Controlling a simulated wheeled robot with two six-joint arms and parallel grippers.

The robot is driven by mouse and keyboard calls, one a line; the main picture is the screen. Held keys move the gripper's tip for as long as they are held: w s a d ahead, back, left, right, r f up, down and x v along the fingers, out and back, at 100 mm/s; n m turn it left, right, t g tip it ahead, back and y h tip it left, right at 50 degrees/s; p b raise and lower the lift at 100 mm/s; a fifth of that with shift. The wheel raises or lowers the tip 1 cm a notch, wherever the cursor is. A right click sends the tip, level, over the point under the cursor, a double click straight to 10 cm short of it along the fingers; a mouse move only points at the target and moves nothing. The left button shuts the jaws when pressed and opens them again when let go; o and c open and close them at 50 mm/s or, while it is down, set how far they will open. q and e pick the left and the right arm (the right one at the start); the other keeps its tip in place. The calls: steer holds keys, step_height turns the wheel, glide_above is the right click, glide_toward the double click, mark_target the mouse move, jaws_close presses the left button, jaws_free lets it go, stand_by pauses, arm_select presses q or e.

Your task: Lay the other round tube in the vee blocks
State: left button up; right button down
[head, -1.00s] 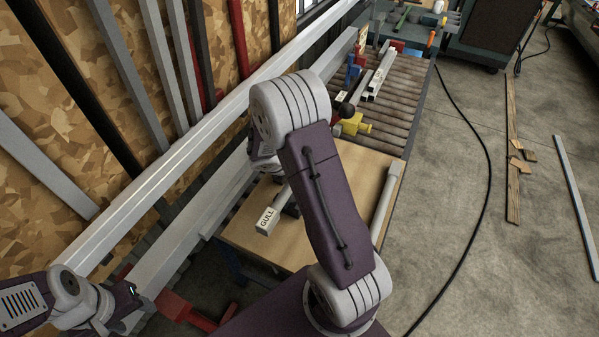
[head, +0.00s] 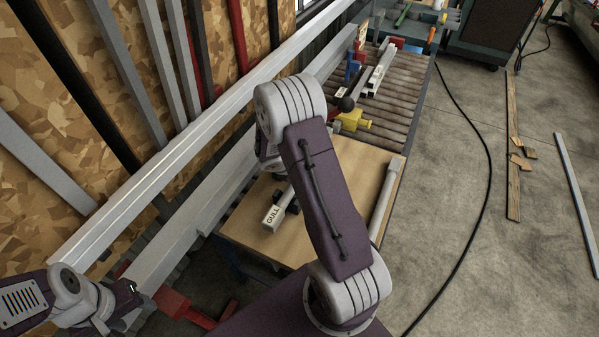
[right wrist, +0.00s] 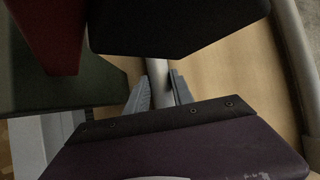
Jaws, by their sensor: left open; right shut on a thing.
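My right gripper is hidden behind my right arm in the head view. In the right wrist view, my right gripper (right wrist: 160,88) is shut on a grey round tube (right wrist: 158,68). A pale piece marked GULL (head: 272,218) shows on the wooden board, below the hidden gripper. Dark block-like parts (head: 293,206) show beside it; I cannot tell whether they are the vee blocks. Another pale round tube (head: 385,200) lies along the board's right edge. My left gripper (head: 128,296) is open and empty at the lower left, away from the board.
The wooden board (head: 345,165) borders a roller conveyor (head: 398,100). A yellow part (head: 352,121) and white-labelled bars (head: 378,72) lie there. A long pale rail (head: 190,150) runs along the left. A black cable (head: 488,170) crosses the floor at right.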

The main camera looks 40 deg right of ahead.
steer(key=shift+f, duration=0.35)
steer(key=c, duration=1.1)
jaws_free()
steer(key=shift+r, duration=0.1)
steer(key=shift+r+p, duration=0.7)
steer(key=shift+r, duration=0.1)
steer(key=p+v, duration=0.3)
steer(key=v, duration=0.9)
steer(key=s+a+m+y, duration=0.3)
steer(key=s+a+m, duration=0.3)
steer(key=m, duration=0.6)
steer(key=s+a+m+g+y, duration=0.1)
steer(key=s+a+m+y, duration=0.2)
steer(key=m, duration=0.9)
steer(key=s+a, duration=0.3)
steer(key=shift+s+a, duration=0.25)
steer(key=shift+a, duration=0.15)
